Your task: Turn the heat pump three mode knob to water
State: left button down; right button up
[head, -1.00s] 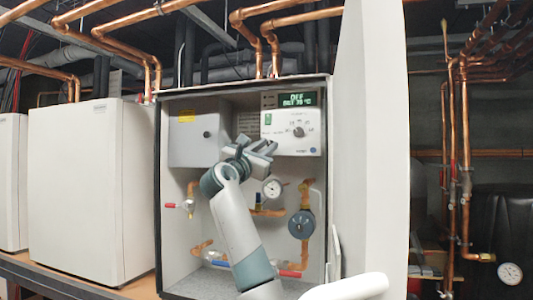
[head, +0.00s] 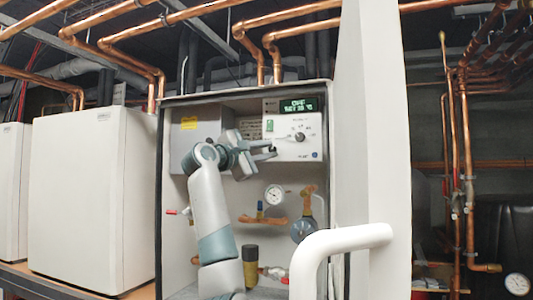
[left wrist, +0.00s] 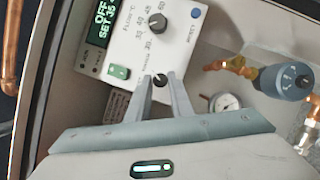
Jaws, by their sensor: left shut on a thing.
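The white control panel (head: 306,128) of the open heat pump is at the upper right of the cabinet. Its green display (head: 299,105) reads OFF, with a set temperature under it. A round flow-temperature knob (head: 299,137) also shows in the left wrist view (left wrist: 158,24). My left gripper (head: 273,151) is at the panel's lower left. In the left wrist view, its fingertips (left wrist: 160,82) close on a small black knob (left wrist: 160,79), apparently the mode knob; the fingers hide its sides. Its pointer direction and labels are hard to read. My right gripper is not in view.
A gauge (head: 274,195), copper pipes and a dark round pump (head: 303,230) sit below the panel. A white door (head: 362,110) stands open at the right, with a thick white curved bar (head: 345,238) in front. White closed units (head: 80,195) stand left.

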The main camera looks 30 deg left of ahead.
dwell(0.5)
pick_arm(q)
jog(key=c, duration=1.6)
grip_release()
jog(key=shift+o, duration=0.2)
jog(key=shift+w+a, duration=0.1)
jog(key=shift+s+f+b, duration=0.25)
jog(key=shift+s+b, duration=0.3)
jog(key=shift+s, duration=0.15)
jog(key=b+v, duration=0.8)
jog(key=v, duration=0.8)
jog(key=shift+r, duration=0.15)
